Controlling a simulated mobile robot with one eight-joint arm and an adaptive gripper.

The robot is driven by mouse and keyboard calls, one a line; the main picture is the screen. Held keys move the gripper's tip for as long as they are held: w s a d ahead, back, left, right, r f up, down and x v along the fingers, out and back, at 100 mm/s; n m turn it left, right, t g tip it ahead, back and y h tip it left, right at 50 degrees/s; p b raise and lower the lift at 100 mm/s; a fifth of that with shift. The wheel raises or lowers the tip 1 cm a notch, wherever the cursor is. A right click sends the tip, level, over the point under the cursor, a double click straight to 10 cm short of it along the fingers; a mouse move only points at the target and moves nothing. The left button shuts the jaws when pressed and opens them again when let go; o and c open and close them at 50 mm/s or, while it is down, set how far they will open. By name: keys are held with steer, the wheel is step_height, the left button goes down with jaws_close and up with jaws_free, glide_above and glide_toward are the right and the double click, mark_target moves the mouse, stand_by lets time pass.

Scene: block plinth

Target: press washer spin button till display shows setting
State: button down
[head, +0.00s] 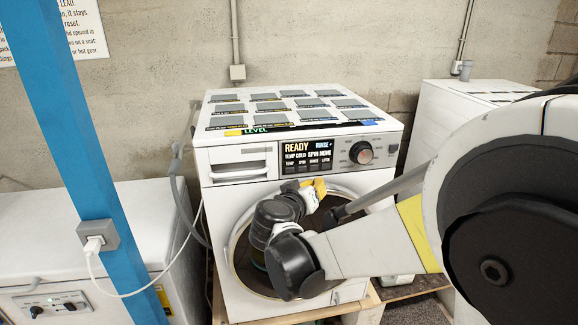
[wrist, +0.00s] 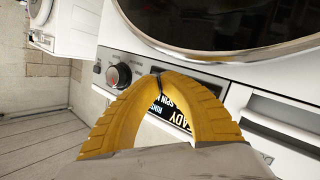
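The white washer (head: 225,215) stands in the middle of the head view. Its lit display (head: 297,147) reads READY, with TEMP COLD and SPIN NONE below. A row of small dark buttons runs under the display. The spin button (head: 303,169) appears second from the left. My gripper (head: 319,185) has yellow fingers just below the button row. In the wrist view my gripper (wrist: 158,77) has its fingertips together with nothing between them. The fingers cover part of the display (wrist: 178,119) and hide the buttons. Contact with the panel cannot be told.
A dial (head: 361,153) sits right of the display and a detergent drawer (head: 238,165) left of it. The round door is below, partly behind my arm. A blue post (head: 85,130) stands at the left. Other white machines (head: 440,110) flank the washer.

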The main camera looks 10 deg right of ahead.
mark_target(311, 171)
steer(key=shift+w, duration=2.4)
steer(key=shift+w, duration=0.1)
steer(key=shift+w, duration=0.3)
steer(key=shift+w, duration=0.4)
steer(key=shift+s, duration=0.85)
steer(key=s, duration=0.5)
stand_by(0.5)
